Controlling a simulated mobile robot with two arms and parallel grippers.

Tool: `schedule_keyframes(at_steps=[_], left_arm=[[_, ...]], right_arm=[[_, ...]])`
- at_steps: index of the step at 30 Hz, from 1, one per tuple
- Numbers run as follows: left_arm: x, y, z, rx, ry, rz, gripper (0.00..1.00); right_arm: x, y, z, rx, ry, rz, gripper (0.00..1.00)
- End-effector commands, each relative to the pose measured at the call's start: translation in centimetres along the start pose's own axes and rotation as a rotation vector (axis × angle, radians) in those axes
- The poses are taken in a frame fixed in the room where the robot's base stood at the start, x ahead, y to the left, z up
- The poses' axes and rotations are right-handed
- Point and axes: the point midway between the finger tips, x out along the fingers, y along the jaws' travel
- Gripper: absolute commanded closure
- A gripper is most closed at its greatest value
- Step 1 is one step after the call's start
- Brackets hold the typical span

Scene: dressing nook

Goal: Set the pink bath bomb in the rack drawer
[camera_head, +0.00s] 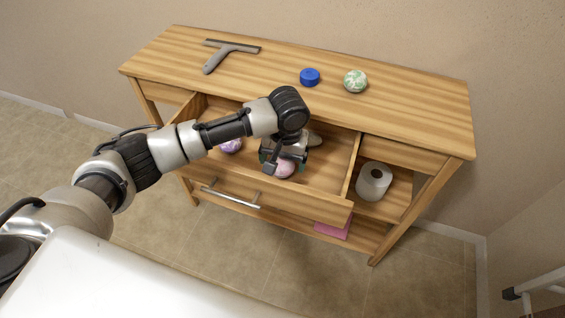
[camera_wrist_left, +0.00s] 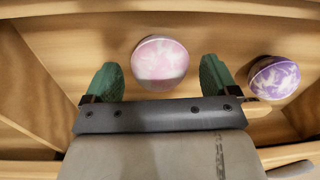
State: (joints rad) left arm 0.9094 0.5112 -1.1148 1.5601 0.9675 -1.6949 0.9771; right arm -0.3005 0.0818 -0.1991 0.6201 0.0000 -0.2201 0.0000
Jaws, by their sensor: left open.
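The pink bath bomb (camera_head: 284,168), pink with white patches, lies inside the open rack drawer (camera_head: 318,190). In the left wrist view the pink bath bomb (camera_wrist_left: 160,62) rests on the drawer floor, just ahead of and between the fingertips. My left gripper (camera_head: 283,170) reaches down into the drawer, open. In the left wrist view its green-padded fingers (camera_wrist_left: 160,82) stand apart on either side of the bath bomb, with gaps visible. The gripper partly covers the bath bomb in the head view. My right gripper is not in view.
A purple bath bomb (camera_head: 231,146) lies in the drawer to the left. On the rack top are a squeegee (camera_head: 229,52), a blue round item (camera_head: 310,77) and a green-white ball (camera_head: 355,80). A toilet roll (camera_head: 373,181) stands right of the drawer; a pink item (camera_head: 333,229) lies below.

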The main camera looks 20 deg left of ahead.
Motion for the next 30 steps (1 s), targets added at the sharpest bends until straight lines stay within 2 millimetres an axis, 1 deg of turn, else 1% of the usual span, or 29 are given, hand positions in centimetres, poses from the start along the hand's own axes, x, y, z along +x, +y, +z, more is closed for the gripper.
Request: schedule_keyframes(at_steps=[1,6,9,13,18,30], left_arm=[[-1.3,0.0,-0.1,0.001,0.005,0.003,0.12],[-5.1,0.1,-0.1,0.001,0.004,0.002,0.12],[-7.0,0.1,-0.1,0.001,0.004,0.002,0.12],[-8.9,0.1,-0.1,0.001,0.002,0.002,0.12],[-10.0,0.0,0.0,0.0,0.001,0.001,0.12],[-10.1,0.1,0.0,0.002,0.0,0.001,0.12]], right_arm=[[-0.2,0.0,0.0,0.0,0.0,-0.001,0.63],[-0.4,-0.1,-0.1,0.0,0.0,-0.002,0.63],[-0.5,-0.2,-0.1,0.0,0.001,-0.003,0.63],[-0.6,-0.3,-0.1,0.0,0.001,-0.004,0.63],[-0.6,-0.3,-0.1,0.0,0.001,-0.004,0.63],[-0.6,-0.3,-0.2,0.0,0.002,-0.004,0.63]])
